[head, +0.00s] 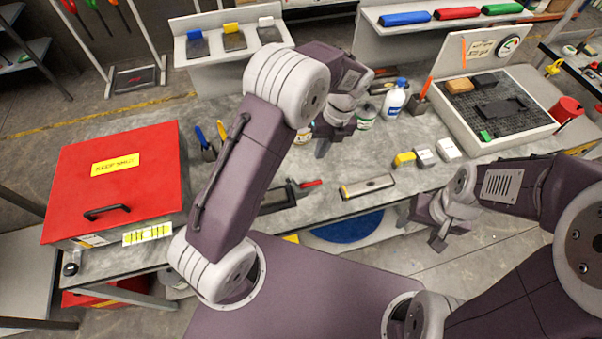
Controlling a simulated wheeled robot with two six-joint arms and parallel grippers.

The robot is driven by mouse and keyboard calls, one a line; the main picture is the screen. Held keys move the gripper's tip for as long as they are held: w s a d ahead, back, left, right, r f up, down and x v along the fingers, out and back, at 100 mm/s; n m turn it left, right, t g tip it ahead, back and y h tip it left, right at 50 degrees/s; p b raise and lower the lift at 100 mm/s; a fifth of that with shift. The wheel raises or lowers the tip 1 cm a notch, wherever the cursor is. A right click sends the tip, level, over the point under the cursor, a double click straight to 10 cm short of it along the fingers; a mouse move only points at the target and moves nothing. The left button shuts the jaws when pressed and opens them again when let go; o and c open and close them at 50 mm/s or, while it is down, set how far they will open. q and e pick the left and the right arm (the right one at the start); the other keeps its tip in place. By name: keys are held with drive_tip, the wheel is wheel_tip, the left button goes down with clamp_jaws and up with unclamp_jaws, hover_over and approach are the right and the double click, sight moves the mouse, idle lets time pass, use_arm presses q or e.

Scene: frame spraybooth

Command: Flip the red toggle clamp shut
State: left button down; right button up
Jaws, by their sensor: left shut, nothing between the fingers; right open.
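The toggle clamp's red handle (311,183) shows on the grey workbench in front of me, low and pointing right from a dark metal body (280,197). My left forearm hides part of the area left of the clamp. I cannot tell from here whether the clamp is open or closed. My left gripper (323,148) is shut and empty, above the bench beyond the handle and apart from it. My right gripper (421,230) is open and empty near the bench's front edge, well to the right of the clamp.
A long metal block (367,186) lies right of the clamp. A white bottle (393,101) stands behind. A red-lidded box (115,185) fills the left end. Bench between clamp and yellow-handled item is mostly clear.

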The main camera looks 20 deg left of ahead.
use_arm(q)
drive_tip(key=p, duration=0.3)
approach(297, 184)
drive_tip(key=f, duration=0.1)
drive_tip(key=w+d+f, duration=0.1)
drive_tip(key=d+f, duration=0.1)
drive_tip(key=shift+w+f, duration=0.25)
drive_tip(key=shift+w, duration=0.05)
drive_tip(key=shift+s+a+f+p, duration=0.3)
drive_tip(key=shift+s+a+p, duration=0.1)
drive_tip(key=shift+a, duration=0.2)
drive_tip(key=shift+s+a+f+p, duration=0.3)
drive_tip(key=shift+s+a, duration=0.05)
drive_tip(key=shift+a, duration=0.25)
drive_tip(key=shift+s+a+f, duration=0.25)
drive_tip(key=shift+s+a, duration=0.05)
drive_tip(key=shift+a, duration=0.05)
drive_tip(key=shift+w+d, duration=0.1)
drive_tip(key=shift+w, duration=0.05)
